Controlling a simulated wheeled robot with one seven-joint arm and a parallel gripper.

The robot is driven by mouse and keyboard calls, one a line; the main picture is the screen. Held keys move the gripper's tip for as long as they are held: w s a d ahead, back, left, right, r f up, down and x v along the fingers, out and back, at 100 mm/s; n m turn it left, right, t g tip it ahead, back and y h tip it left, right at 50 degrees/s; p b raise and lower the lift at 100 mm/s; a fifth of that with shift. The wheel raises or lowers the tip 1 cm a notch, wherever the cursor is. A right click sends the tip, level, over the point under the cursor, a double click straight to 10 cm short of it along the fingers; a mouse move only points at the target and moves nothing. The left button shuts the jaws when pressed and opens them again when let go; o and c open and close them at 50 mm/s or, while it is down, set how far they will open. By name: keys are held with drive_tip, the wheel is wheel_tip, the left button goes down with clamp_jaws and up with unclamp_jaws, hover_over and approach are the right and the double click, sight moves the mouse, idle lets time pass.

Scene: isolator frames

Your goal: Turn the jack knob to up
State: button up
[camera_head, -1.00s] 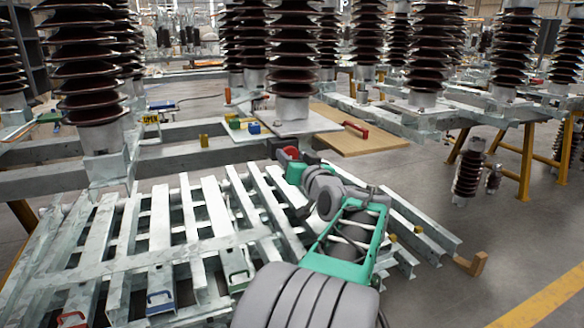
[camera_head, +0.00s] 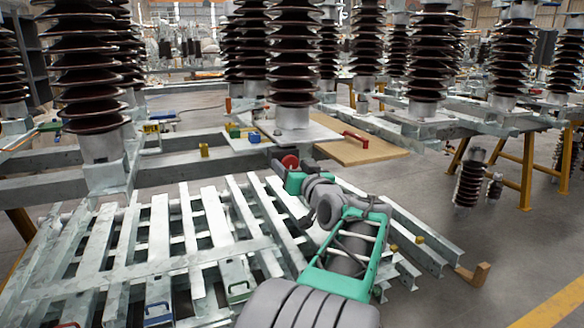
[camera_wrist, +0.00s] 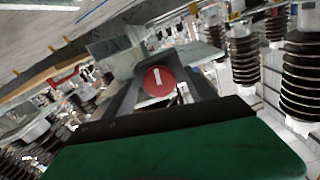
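The jack knob is a round red disc (camera_wrist: 160,80) with a white bar on its face, near the middle of the wrist view. The bar stands almost upright, leaning slightly. My gripper (camera_wrist: 160,75) has one dark finger on each side of the disc, and the fingers are apart. I cannot tell whether they press on its rim. In the head view the red disc (camera_head: 290,161) shows at the far end of my green and grey arm, between the dark fingers of my gripper (camera_head: 290,157). What the knob is mounted on is mostly hidden.
A slatted metal frame (camera_head: 160,235) lies below and left of my arm. Tall ribbed insulators (camera_head: 294,60) stand behind on metal beams. A wooden board (camera_head: 365,152) with a red handle (camera_head: 356,139) lies beyond my gripper. Grey floor (camera_head: 470,230) is open at the right.

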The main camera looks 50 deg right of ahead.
drive_tip(key=p+v, duration=0.2)
drive_tip(key=v, duration=0.6)
drive_tip(key=shift+w+r, duration=0.1)
drive_tip(key=shift+w, duration=0.05)
